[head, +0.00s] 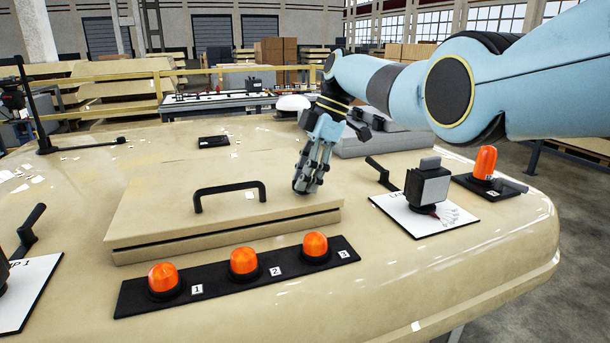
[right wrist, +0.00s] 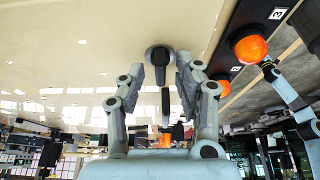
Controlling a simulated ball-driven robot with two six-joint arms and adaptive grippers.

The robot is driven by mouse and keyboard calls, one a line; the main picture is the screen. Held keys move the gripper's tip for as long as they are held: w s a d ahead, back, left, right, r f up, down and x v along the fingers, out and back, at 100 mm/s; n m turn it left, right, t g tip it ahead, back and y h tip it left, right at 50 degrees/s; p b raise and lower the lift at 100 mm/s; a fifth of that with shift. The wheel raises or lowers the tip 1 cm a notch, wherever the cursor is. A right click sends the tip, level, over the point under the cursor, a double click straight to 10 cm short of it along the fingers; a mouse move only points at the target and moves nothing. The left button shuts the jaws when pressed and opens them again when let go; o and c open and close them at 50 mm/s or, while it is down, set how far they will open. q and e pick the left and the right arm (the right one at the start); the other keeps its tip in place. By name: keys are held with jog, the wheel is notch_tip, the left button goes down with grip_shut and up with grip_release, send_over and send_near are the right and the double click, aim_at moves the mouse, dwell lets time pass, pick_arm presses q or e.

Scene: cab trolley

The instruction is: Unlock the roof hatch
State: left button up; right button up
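The beige roof hatch (head: 155,215) is a raised lid with a black bar handle (head: 230,188) on top. It looks shut, with a dark seam along its front edge. My right gripper (head: 308,190) points down over the hatch's right end. In the right wrist view its fingers (right wrist: 168,70) are apart, with a dark lever-like part (right wrist: 158,55) on a rounded base between them. I cannot tell whether they touch it. That part does not show clearly in the head view, where the gripper may hide it.
A black strip (head: 130,296) in front carries orange lamps numbered 1 (head: 164,278), 2 (head: 243,262) and 3 (head: 315,246). Black levers stand at left (head: 30,228) and right (head: 380,172). A boxed device (head: 428,186) and another orange lamp (head: 485,162) are at right.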

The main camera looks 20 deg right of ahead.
jog(key=v, duration=1.2)
jog(key=shift+f, duration=0.15)
